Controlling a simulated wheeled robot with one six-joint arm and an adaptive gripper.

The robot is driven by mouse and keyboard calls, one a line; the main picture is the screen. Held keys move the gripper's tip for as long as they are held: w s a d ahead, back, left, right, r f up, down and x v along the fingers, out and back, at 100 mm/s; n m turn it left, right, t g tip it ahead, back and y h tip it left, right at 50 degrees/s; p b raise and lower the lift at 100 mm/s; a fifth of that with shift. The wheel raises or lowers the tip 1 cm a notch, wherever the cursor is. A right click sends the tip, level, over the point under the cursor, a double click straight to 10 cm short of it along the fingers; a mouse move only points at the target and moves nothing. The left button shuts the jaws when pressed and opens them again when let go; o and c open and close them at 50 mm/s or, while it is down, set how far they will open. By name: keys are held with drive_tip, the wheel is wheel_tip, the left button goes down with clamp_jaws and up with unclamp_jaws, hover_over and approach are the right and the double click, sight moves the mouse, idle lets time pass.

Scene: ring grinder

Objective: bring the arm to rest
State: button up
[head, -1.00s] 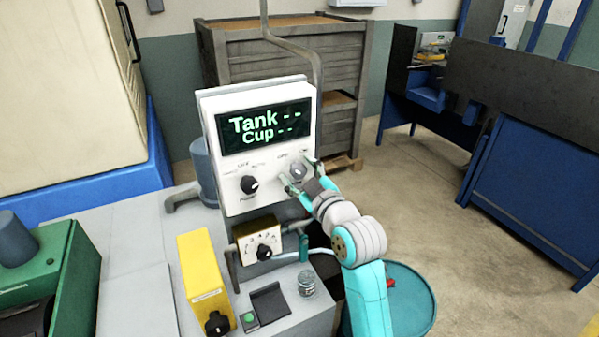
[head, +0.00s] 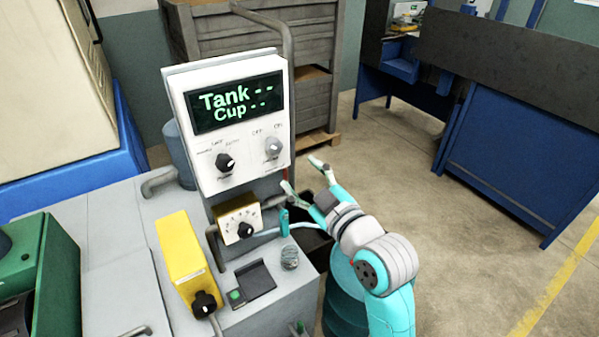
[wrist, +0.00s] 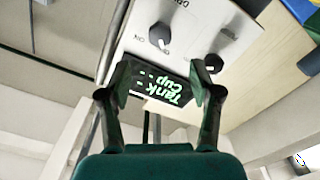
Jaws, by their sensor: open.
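My gripper (head: 302,174) is open and empty in the head view, to the right of and a little below the white control panel (head: 203,161). It stands apart from the panel's right knob (head: 273,147). My arm reaches up from the lower right. In the wrist view the two fingers of my gripper (wrist: 160,82) are spread, with the panel's display (wrist: 160,88) showing between them. The panel reads "Tank - -" and "Cup - -". The right knob also shows in the wrist view (wrist: 160,36).
A small box with a dial (head: 238,220) sits below the panel. A yellow box (head: 180,255), a wire cup (head: 289,258) and a black scale plate (head: 255,280) stand on the grey bench. Open floor lies to the right.

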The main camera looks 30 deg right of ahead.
idle(0.4)
drive_tip(key=s+a+f+m+g+h, duration=0.1)
drive_tip(key=s+a+f+m, duration=0.1)
drive_tip(key=s+f, duration=0.65)
drive_tip(key=s+a+f+m+g, duration=0.1)
drive_tip(key=s+a+f+m, duration=0.2)
drive_tip(key=s+f, duration=0.55)
drive_tip(key=s+a+f, duration=0.1)
drive_tip(key=s+f, duration=0.1)
drive_tip(key=s, duration=0.8)
drive_tip(key=s+a+f+m+g+y, duration=0.1)
drive_tip(key=s+f, duration=0.2)
drive_tip(key=s, duration=0.7)
drive_tip(key=shift+s+a+f, duration=0.2)
drive_tip(key=shift+a+f, duration=0.15)
drive_tip(key=shift+a, duration=0.05)
